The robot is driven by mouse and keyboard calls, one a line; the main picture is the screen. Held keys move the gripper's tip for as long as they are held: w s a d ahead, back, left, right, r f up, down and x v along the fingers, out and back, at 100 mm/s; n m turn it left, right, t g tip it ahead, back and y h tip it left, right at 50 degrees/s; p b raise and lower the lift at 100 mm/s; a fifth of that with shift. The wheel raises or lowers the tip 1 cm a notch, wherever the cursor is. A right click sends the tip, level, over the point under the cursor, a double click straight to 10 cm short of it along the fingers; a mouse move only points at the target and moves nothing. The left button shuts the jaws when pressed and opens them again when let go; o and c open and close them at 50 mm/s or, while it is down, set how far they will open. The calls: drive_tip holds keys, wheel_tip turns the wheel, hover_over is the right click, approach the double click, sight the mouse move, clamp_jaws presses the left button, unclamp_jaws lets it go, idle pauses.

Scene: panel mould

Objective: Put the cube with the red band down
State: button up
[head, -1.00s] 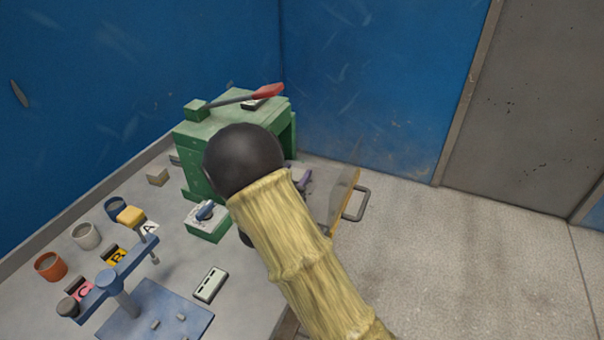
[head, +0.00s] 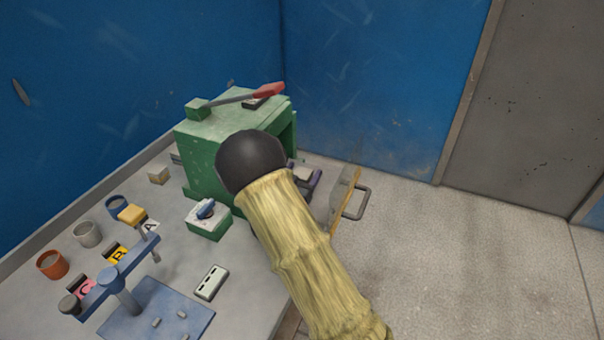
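I cannot make out a red band on any cube. A plain tan cube (head: 158,175) sits on the table left of the green press, with no band showing. My arm, with its dark ball joint and tan sleeve, covers the front of the press. Purple parts, which look like my gripper (head: 314,180), show just right of the ball joint, by the press's open side. A small pale shape shows beside them, but I cannot tell whether it is held or is the cube. The fingertips are mostly hidden.
The green press (head: 205,155) has a red-handled lever (head: 262,92) on top. Its clear door (head: 343,200) with a grey handle stands open at right.

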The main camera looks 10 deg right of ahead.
drive_tip(key=shift+r, duration=0.15)
drive_tip(key=shift+a, duration=0.15)
drive_tip(key=b+v, duration=0.1)
drive_tip(key=v, duration=1.1)
idle(1.1)
drive_tip(key=shift+c, duration=0.2)
